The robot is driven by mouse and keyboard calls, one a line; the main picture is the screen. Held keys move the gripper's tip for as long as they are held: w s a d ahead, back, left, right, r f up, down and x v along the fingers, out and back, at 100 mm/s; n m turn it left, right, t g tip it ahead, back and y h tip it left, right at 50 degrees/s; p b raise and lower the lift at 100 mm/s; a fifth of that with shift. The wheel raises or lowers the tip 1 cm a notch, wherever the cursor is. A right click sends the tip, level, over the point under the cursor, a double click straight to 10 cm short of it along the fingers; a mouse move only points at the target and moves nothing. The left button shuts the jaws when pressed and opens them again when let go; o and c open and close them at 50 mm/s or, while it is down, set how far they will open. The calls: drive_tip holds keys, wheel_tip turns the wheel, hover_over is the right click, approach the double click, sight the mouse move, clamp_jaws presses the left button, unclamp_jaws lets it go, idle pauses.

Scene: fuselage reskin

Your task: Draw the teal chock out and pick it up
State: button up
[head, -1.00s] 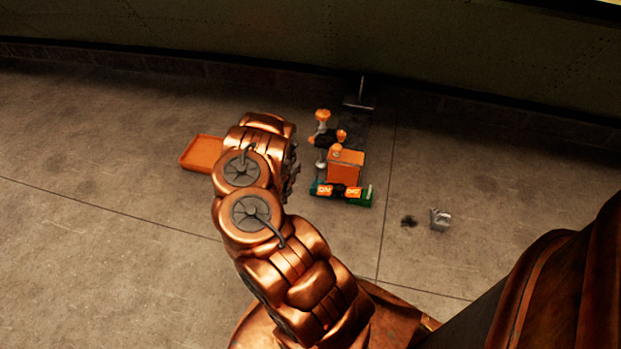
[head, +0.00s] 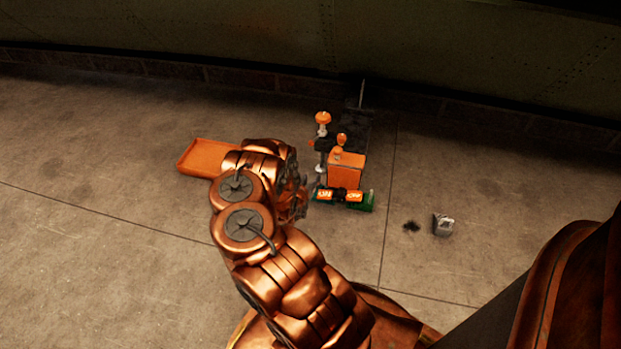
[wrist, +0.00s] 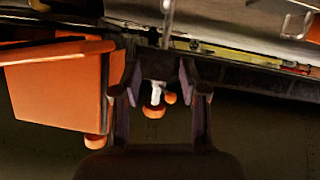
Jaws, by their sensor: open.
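A small green-teal piece (head: 366,203) shows low at the front right of an orange and black machine (head: 346,172). I cannot tell how much of it is the chock and how much is the machine's base. My gripper (head: 296,196) is just left of the machine, partly hidden by my arm. In the wrist view my gripper (wrist: 160,85) is open with nothing between its fingertips. Beyond the fingers, a white stem with an orange knob (wrist: 154,111) shows in the gap. I cannot make out the teal chock in the wrist view.
The machine's orange box (wrist: 55,85) fills the left of the wrist view. An orange tray (head: 203,157) lies on the floor left of my arm. A small grey block (head: 443,225) lies right of the machine.

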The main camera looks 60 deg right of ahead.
sight(316, 191)
drive_tip(key=shift+w+d+f+b, duration=0.35)
drive_tip(key=shift+d+f+b, duration=0.55)
drive_tip(key=shift+d+f, duration=0.3)
drive_tip(key=shift+w+d+f+b, duration=0.3)
drive_tip(key=shift+d+f+b, duration=0.7)
drive_tip(key=shift+f, duration=0.35)
drive_tip(key=shift+w+d+f+b, duration=0.35)
drive_tip(key=shift+d+f+b, duration=0.5)
drive_tip(key=shift+d+f, duration=0.4)
clamp_jaws()
